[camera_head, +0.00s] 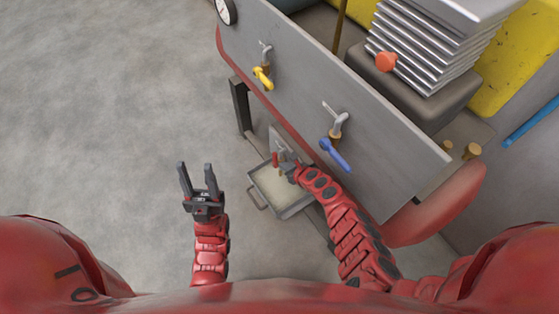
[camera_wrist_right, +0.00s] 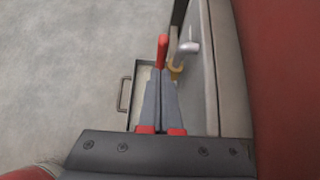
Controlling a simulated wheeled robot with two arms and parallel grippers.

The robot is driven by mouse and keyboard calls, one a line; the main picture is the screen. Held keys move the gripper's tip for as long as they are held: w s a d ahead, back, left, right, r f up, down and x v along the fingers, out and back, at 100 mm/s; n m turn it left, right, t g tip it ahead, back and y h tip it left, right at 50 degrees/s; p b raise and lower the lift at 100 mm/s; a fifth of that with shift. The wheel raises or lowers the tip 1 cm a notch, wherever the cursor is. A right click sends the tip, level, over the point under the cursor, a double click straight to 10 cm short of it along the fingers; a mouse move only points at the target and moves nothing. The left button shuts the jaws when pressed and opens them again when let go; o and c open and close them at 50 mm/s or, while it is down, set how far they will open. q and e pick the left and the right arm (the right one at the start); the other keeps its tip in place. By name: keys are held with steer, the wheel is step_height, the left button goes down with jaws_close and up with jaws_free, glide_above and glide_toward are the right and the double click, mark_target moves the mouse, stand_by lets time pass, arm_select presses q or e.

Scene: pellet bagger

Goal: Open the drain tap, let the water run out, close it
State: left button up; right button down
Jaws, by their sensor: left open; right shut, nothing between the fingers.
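The drain tap has a red lever (camera_wrist_right: 162,50), a grey pipe (camera_wrist_right: 188,47) and a brass fitting (camera_wrist_right: 175,68), low on the machine. The lever points away from me in the right wrist view. My right gripper (camera_wrist_right: 161,73) is shut and empty, with its fingertips at the near end of the lever; I cannot tell whether they touch. In the head view my right gripper (camera_head: 281,159) hides most of this tap. A metal tray (camera_head: 252,188) with a side handle stands below it; any flow is not visible. My left gripper (camera_head: 195,166) is open and empty, left of the tray.
The grey machine panel (camera_head: 300,75) carries a yellow-handled tap (camera_head: 263,78), a blue-handled tap (camera_head: 336,155) and a gauge (camera_head: 225,11). A red knob (camera_head: 386,62) and stacked plates (camera_head: 435,45) are behind it. The floor at left is clear.

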steer(key=p+v, duration=0.8)
steer(key=v, duration=0.3)
steer(key=shift+f, duration=0.1)
